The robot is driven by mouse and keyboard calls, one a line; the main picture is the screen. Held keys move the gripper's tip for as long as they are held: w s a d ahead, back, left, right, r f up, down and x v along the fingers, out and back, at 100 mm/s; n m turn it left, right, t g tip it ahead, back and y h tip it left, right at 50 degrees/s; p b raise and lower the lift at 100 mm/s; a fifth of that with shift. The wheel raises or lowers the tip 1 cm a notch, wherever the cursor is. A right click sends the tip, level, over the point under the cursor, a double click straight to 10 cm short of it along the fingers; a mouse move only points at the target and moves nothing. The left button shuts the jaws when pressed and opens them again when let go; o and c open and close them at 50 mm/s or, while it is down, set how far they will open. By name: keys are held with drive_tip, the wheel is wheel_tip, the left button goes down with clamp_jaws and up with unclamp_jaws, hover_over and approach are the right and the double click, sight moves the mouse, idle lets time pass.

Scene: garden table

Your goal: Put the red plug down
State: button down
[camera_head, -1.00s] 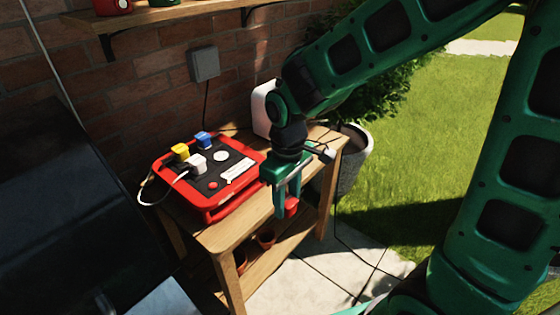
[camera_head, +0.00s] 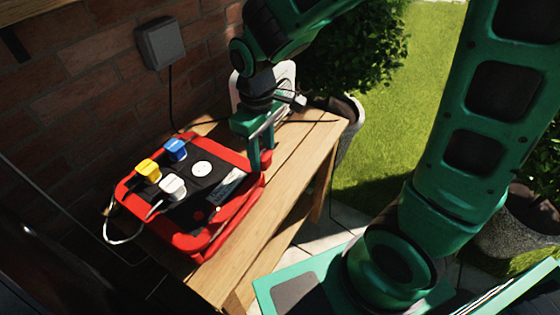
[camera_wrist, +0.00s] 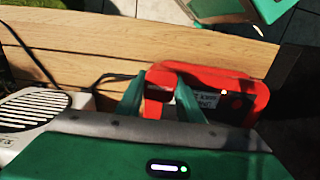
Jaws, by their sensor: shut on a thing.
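My gripper (camera_head: 262,158) points down over the table by the right end of the red box. It is shut on the red plug (camera_head: 265,159), which shows only as a small red patch between the fingers. In the wrist view, the two green fingers of my gripper (camera_wrist: 160,108) stand either side of red that merges with the box behind. I cannot tell whether the plug touches the table. The red box (camera_head: 240,212) has a dark top carrying a yellow plug (camera_head: 148,170), a blue plug (camera_head: 175,149) and a white plug (camera_head: 172,186).
The wooden table (camera_head: 285,185) has bare planks in front of and right of the box. A white slatted device (camera_wrist: 33,108) stands beside my gripper. A grey wall socket (camera_head: 160,43) with a cable hangs on the brick wall. A white cable (camera_head: 107,230) loops left of the box.

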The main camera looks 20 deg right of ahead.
drive_tip(key=shift+a, duration=0.15)
hover_over(285, 166)
wheel_tip(285, 166, down, 7)
drive_tip(key=shift+f, duration=2.05)
drive_tip(key=shift+f, duration=0.55)
drive_tip(key=c, duration=1.2)
unclamp_jaws()
